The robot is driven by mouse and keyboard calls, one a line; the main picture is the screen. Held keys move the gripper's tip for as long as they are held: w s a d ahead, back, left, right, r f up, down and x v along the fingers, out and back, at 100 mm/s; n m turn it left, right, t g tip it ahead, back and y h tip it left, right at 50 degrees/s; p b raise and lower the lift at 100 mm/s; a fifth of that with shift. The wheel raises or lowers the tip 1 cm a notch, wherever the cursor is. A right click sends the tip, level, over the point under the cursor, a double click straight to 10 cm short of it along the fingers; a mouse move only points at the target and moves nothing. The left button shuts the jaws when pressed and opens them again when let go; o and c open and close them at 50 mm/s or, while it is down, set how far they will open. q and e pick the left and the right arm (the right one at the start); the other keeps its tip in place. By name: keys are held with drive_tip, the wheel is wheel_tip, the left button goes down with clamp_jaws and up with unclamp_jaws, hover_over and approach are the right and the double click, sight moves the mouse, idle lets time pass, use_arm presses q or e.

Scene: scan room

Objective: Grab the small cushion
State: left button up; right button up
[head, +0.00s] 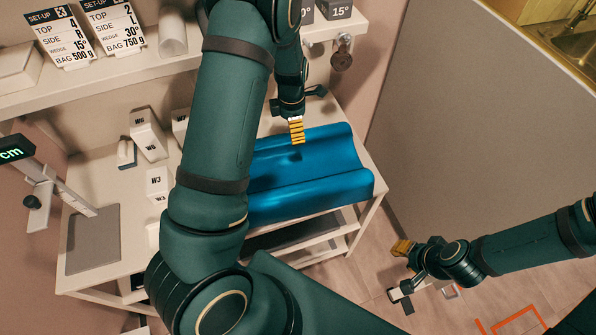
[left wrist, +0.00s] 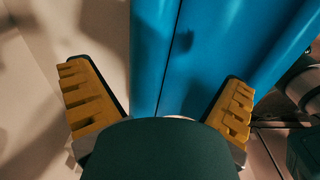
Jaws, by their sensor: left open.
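A glossy blue cushion (head: 335,188) with a lengthwise trough lies on the white table, and it also fills the upper middle of the left wrist view (left wrist: 225,50). It is the only cushion I can make out, and I cannot tell whether it is the small one. My left gripper (head: 297,131) hangs above its back part, yellow-padded fingers pointing down. In the left wrist view the fingers are spread wide with nothing seen gripped between them. My right gripper (head: 402,272) is at the lower right, away from the table, fingers apart and empty.
White wedge blocks (head: 149,134) stand left of the cushion, partly hidden by my left arm. A grey pad (head: 93,240) and a device with a "cm" display (head: 18,152) are at the left. A shelf (head: 120,80) with set-up cards (head: 62,38) runs above. A grey partition (head: 480,120) is at the right.

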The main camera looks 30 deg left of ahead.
use_arm(q)
drive_tip(key=f, duration=0.8)
drive_tip(key=shift+a+f+b, duration=0.1)
drive_tip(key=shift+a+b, duration=0.2)
drive_tip(key=shift+b, duration=0.1)
drive_tip(key=c, duration=1.3)
